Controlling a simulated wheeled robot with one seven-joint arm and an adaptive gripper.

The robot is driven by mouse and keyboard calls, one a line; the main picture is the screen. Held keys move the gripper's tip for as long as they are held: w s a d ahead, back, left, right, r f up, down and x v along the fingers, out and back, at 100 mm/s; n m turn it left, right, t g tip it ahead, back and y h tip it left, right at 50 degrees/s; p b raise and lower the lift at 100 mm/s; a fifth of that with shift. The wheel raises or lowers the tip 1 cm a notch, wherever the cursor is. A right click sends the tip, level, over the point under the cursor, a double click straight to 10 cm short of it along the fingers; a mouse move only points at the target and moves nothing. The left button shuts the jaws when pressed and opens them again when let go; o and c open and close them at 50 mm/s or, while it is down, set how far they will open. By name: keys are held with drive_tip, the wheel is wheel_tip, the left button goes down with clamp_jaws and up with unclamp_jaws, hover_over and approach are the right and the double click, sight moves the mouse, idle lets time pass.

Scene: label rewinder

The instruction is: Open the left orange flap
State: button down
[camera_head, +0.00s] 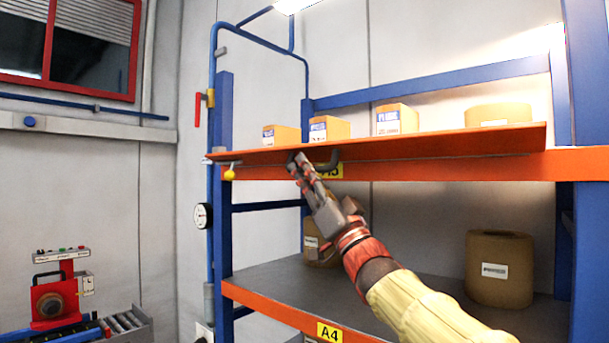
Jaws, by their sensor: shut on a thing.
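The orange flap (440,143) is a long panel on the blue rack. My gripper (296,161) reaches up from the lower right and is shut at the left end of this handle. The fingertips are small and partly overlap the flap's underside, so the exact contact is hard to see.
Several cardboard boxes (388,119) show above the flap. Brown rolls (499,268) stand on the grey lower shelf (285,278). Blue posts (223,220) frame the rack. A red machine (55,300) stands at lower left.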

drive_tip(key=shift+w+d+f+n+g+y, duration=0.1)
drive_tip(key=shift+f+n+g+y, duration=0.1)
drive_tip(key=shift+n+g+y, duration=0.5)
drive_tip(key=shift+w+d+f+n+g+y, duration=0.15)
drive_tip(key=shift+n+g+y, duration=0.25)
drive_tip(key=shift+n, duration=0.55)
drive_tip(key=shift+s+a+f+n+g+y, duration=0.1)
drive_tip(key=shift+f+n+g+y, duration=0.15)
drive_tip(key=shift+n+g+y, duration=0.45)
drive_tip(key=shift+n+b, duration=0.3)
drive_tip(key=shift+n, duration=0.15)
drive_tip(key=c, duration=1.8)
unclamp_jaws()
drive_tip(key=shift+w, duration=0.1)
drive_tip(key=shift+c, duration=0.2)
drive_tip(key=shift+d+f, duration=0.1)
drive_tip(key=v, duration=1.2)
